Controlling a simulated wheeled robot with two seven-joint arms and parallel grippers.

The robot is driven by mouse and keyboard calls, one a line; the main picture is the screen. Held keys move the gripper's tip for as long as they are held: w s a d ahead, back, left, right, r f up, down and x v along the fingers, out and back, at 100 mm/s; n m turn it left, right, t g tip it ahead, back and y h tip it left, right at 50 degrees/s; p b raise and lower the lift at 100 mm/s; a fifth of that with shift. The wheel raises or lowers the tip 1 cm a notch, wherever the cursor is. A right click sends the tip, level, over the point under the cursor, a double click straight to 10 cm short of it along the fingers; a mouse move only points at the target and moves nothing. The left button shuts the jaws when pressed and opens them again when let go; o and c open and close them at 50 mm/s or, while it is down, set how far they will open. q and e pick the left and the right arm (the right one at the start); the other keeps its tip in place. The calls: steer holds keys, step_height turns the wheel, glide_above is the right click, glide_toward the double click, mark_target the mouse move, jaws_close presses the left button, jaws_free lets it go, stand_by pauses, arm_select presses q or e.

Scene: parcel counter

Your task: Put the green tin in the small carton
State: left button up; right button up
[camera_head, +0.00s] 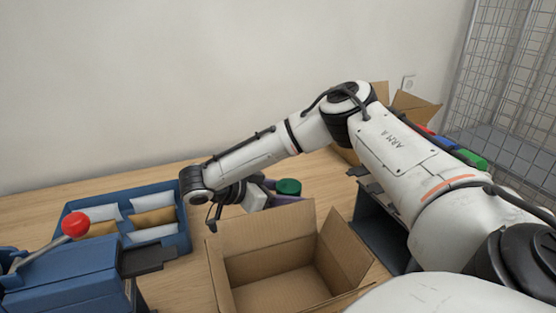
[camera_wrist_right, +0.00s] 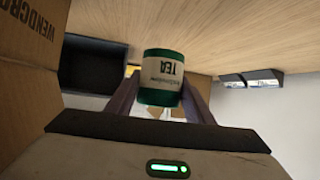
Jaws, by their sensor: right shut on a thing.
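The green tin (camera_head: 289,187) shows its dark green top beyond the front carton in the head view. In the right wrist view the tin (camera_wrist_right: 163,78) has a pale label reading TEA, upside down in the picture. My right gripper (camera_head: 276,192) is shut on it, with one finger at each side. An open, empty carton (camera_head: 262,240) stands at the front middle, flaps up, nearer than the tin. Another open carton (camera_head: 413,107) stands at the back right, mostly hidden by my right arm. I cannot tell which is the small one. My left gripper is out of view.
A blue tray (camera_head: 185,240) with white and tan pouches lies at left. A blue device with a red-knobbed lever (camera_head: 75,225) stands at front left. A dark bin (camera_head: 372,225) is partly under my arm. A wire cage (camera_head: 505,75) stands at right.

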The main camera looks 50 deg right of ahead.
steer(key=shift+f, duration=2.8)
steer(key=o, duration=1.1)
